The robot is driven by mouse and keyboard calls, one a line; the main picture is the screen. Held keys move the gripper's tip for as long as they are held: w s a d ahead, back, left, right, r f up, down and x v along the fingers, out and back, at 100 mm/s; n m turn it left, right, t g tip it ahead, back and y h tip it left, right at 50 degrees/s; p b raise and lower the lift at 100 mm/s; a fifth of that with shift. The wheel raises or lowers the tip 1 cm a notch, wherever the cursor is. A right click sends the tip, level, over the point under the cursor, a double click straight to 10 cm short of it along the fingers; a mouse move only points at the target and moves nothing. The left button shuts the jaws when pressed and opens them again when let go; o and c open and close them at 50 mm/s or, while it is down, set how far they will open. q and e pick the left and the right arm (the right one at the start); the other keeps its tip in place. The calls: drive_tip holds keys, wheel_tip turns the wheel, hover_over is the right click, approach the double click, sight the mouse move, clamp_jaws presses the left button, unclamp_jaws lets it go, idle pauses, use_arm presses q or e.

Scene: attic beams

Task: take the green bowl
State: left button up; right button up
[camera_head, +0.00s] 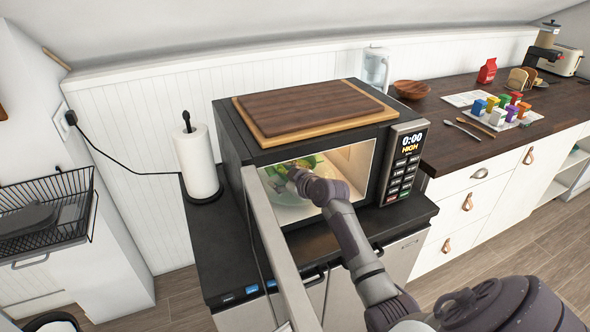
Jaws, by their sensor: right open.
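The microwave (232,140) stands on the black counter with its door (268,235) swung open toward me. Inside its lit cavity is a green shape (318,160), which looks like the green bowl, with some yellow showing. It sits toward the back left, partly hidden by my right gripper. My right arm reaches in from the lower right, and the open right gripper (296,175) is inside the cavity, right by the green shape. Its fingertips are small and partly hidden, so I cannot tell whether they touch it. My left gripper is not in view.
A wooden board (310,108) lies on top of the microwave. A paper towel roll (196,160) stands to its left. A wooden bowl (411,89) and a tray of colourful blocks (508,117) are on the right counter. The open door stands close to the left of my arm.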

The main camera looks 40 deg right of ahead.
sight(276, 173)
drive_tip(key=x, duration=0.3)
drive_tip(key=shift+w, duration=0.2)
drive_tip(key=shift+s+r, duration=0.1)
drive_tip(key=shift+d, duration=0.1)
clamp_jaws()
